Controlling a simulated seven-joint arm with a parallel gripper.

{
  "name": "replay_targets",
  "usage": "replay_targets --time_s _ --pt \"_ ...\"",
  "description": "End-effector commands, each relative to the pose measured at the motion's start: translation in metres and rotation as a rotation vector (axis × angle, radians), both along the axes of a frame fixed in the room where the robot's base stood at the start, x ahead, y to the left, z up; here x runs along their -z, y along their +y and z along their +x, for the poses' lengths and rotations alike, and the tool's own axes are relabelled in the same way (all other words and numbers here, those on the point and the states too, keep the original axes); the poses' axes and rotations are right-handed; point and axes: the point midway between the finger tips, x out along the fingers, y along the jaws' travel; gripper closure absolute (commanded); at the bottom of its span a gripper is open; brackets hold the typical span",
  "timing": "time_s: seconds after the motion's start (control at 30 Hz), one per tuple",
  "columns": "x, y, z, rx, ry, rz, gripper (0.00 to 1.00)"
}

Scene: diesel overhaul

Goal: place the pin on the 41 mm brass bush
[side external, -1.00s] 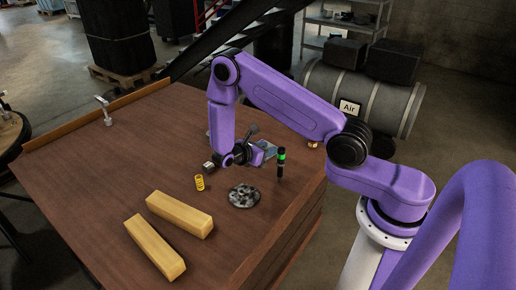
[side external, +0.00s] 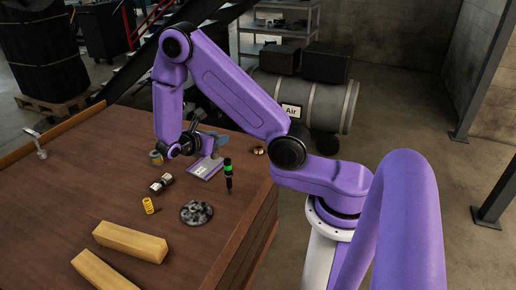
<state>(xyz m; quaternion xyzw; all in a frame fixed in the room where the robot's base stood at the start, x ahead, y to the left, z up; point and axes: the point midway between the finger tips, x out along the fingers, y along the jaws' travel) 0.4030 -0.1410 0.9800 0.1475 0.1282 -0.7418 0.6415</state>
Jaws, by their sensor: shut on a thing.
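My gripper (side external: 196,144) is over the back part of the wooden bench, shut on what I take to be the pin; the pin is too small and too covered by the wrist to make out. A brass-coloured ring (side external: 156,158) stands on the bench just left of my gripper. Another small brass-coloured piece (side external: 259,150) lies near the bench's right edge. I cannot read sizes, so I cannot tell which is the 41 mm bush. My gripper looks apart from both.
A labelled flat piece (side external: 206,167) lies below my gripper. The bench's left side is mostly clear.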

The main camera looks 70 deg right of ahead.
Motion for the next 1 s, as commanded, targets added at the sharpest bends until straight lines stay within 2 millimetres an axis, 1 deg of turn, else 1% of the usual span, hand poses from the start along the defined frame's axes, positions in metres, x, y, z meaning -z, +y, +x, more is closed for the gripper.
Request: replay_targets --time_s 0.03,0.17,0.27,0.3,0.37,0.4,0.5,0.6,0.7,0.87,0.9,1.0 --pt "0.000 -0.014 -0.002 0.033 0.000 -0.001 1.00" --pt "0.001 -0.047 -0.008 0.103 -0.001 0.001 1.00" --pt "0.001 -0.080 -0.017 0.172 -0.002 0.001 1.00" --pt "0.001 -0.094 -0.022 0.203 -0.002 0.000 1.00" --pt "0.001 -0.117 -0.031 0.252 -0.002 0.002 1.00" --pt "0.001 -0.133 -0.038 0.285 -0.002 0.001 1.00" --pt "0.001 -0.167 -0.055 0.359 -0.002 0.000 1.00" --pt "0.001 -0.192 -0.070 0.415 -0.003 -0.001 1.00" --pt "0.001 -0.212 -0.085 0.462 -0.001 -0.001 1.00" --pt "0.000 -0.237 -0.104 0.521 -0.001 -0.003 1.00" --pt "0.007 -0.235 -0.102 0.514 0.003 -0.001 1.00" --pt "0.019 -0.234 -0.102 0.512 0.004 -0.002 1.00"
